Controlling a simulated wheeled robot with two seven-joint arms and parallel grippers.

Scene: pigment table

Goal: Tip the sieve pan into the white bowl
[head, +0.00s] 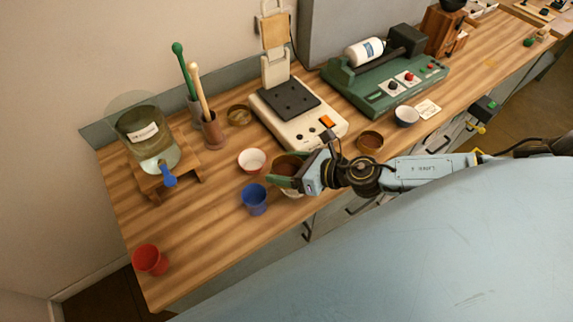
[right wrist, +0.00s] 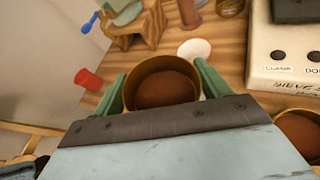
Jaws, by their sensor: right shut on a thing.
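The sieve pan (right wrist: 162,84) is a brass-coloured round pan with reddish-brown powder in it. My right gripper (right wrist: 160,92) is shut on it, with one green finger on each side. In the head view my right gripper (head: 285,176) comes in from the right and partly hides the pan (head: 290,162). The pan looks about upright. My left gripper is not in view.
A blue cup (head: 255,199) stands close in front of the white bowl. A red cup (head: 150,260) and a glass jar (head: 145,140) are at left.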

